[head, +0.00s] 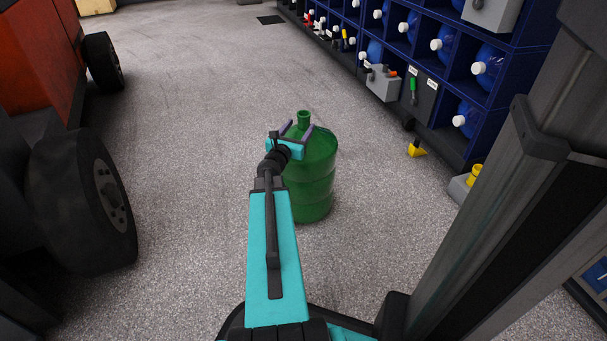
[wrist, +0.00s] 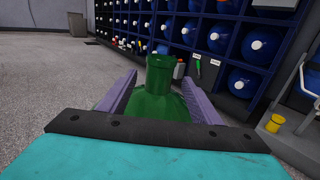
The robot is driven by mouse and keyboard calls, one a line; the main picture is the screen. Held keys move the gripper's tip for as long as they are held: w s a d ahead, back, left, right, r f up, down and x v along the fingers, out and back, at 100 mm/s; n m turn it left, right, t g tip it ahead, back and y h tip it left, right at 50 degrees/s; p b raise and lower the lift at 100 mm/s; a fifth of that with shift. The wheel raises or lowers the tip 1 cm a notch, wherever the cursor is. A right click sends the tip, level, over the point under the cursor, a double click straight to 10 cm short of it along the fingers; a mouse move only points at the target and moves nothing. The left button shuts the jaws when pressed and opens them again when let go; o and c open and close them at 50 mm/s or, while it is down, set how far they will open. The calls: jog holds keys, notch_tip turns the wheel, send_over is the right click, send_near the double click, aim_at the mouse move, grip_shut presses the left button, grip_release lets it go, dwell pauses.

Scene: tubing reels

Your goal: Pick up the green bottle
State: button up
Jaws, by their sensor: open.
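A large green bottle (head: 315,172) stands upright on the grey speckled floor, straight ahead of my arm in the head view. Its narrow neck points up. My gripper (head: 298,127) is at the top of the bottle, with its fingers spread around the neck area. In the wrist view, the bottle's neck (wrist: 165,75) rises between the two purple fingers of my gripper (wrist: 160,92). Gaps show on both sides of the neck, so the fingers appear apart from it. My arm hides the bottle's left lower side in the head view.
A dark blue rack (head: 457,85) with several blue water bottles runs along the right. A red vehicle with black wheels (head: 105,195) stands at the left. A yellow item (head: 416,149) lies near the rack's foot. The floor beyond the bottle is clear.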

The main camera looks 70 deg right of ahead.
aim_at(301, 123)
jog(key=shift+d+b, duration=0.9)
jog(key=shift+d, duration=1.6)
grip_shut()
jog(key=shift+r, duration=0.15)
